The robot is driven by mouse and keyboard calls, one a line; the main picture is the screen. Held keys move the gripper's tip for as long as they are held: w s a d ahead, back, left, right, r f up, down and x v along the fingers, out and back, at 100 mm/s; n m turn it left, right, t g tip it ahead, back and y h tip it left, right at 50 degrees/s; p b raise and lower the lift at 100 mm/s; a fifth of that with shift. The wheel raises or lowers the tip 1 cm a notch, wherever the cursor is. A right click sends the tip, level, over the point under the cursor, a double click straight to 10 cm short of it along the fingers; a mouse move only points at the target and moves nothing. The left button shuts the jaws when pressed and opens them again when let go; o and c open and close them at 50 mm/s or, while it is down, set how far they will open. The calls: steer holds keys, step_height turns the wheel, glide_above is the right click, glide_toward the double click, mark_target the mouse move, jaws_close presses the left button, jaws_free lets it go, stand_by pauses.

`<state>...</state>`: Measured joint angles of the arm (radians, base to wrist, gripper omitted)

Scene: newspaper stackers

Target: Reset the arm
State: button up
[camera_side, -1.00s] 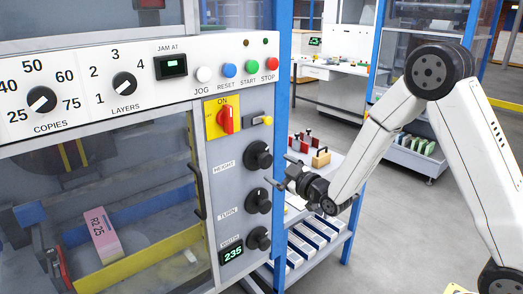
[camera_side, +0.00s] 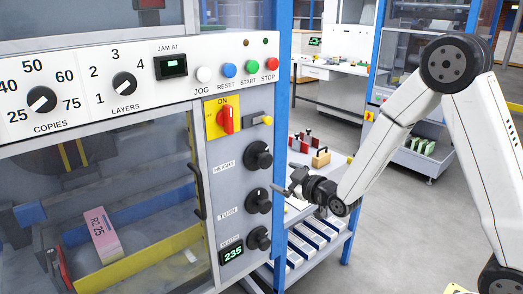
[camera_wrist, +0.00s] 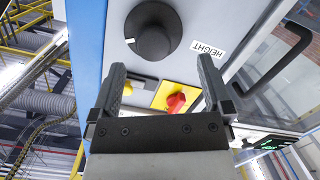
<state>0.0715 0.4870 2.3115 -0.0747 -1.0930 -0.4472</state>
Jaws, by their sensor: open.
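My gripper (camera_side: 288,184) is in front of the stacker's control panel (camera_side: 221,192), just right of the black TURN knob (camera_side: 258,200). In the side view its jaws point left toward the panel. In the wrist view my gripper (camera_wrist: 164,100) has its two black fingers spread apart with nothing between them. Past the fingertips, the wrist view shows the black HEIGHT knob (camera_wrist: 153,30) and the red and yellow ON switch (camera_wrist: 175,102). From the side I cannot tell how close the fingertips are to the TURN knob.
The black door handle (camera_side: 197,190) stands out left of the knobs. A blue post (camera_side: 284,60) edges the machine. A cart (camera_side: 318,235) with a toolbox on top stands behind my gripper. A pink bundle (camera_side: 104,234) lies behind the window. Open floor (camera_side: 400,230) lies right.

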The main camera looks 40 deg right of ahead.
steer(key=s+a+f+m+g, duration=0.1)
steer(key=s+f+m+g, duration=0.2)
steer(key=s+g, duration=0.6)
steer(key=s+a+f+m+g, duration=0.1)
steer(key=s+f+m+g, duration=0.3)
steer(key=s, duration=0.8)
steer(key=n+t, duration=0.2)
steer(key=t, duration=1.3)
glide_toward(267, 163)
steer(key=shift+w+r, duration=0.15)
steer(key=shift+w, duration=1.55)
steer(key=shift+w, duration=0.1)
steer(key=shift+w, duration=3.8)
